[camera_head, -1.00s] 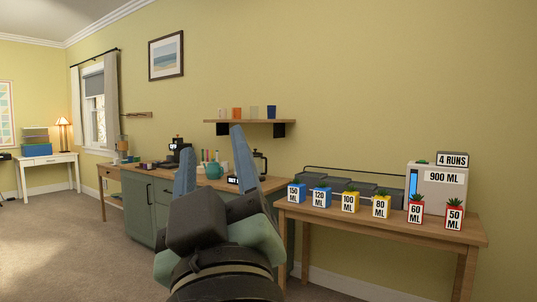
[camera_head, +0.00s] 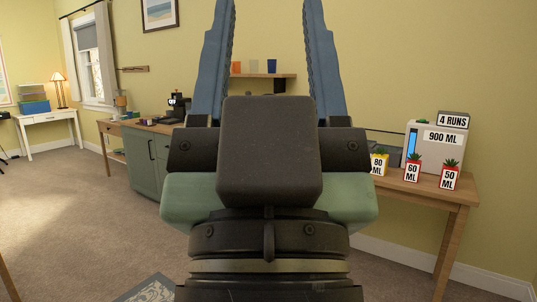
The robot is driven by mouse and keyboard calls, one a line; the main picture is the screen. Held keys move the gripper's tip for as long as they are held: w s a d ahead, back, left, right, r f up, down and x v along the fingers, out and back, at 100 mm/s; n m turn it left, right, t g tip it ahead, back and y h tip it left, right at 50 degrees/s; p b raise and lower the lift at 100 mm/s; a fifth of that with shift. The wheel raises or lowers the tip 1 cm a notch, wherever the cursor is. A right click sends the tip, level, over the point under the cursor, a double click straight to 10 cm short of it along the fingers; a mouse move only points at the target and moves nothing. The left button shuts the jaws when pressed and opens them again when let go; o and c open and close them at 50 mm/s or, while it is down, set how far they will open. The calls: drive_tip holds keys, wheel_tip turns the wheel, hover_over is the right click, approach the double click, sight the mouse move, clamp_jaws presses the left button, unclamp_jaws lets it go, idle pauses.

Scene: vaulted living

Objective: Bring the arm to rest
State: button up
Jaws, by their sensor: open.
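My gripper (camera_head: 269,50) fills the middle of the head view, close to the camera. Its two long blue fingers point up and stand wide apart, with nothing between them. The black and green wrist hides the middle of the room behind it, including part of the green cabinet and the left part of the wooden table. My gripper appears apart from all the furniture.
On the wooden table (camera_head: 432,188) at right stand labelled plant pots, 80 ML (camera_head: 379,167), 60 ML (camera_head: 412,172) and 50 ML (camera_head: 450,179), and a white 900 ML machine (camera_head: 435,155). A green cabinet (camera_head: 149,162) stands left. Carpet (camera_head: 70,215) lies open at left.

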wheel_tip(320, 180, up, 22)
drive_tip(key=p, duration=1.9)
drive_tip(key=shift+f, duration=0.35)
drive_tip(key=shift+c, duration=0.6)
drive_tip(key=shift+d+f, duration=0.1)
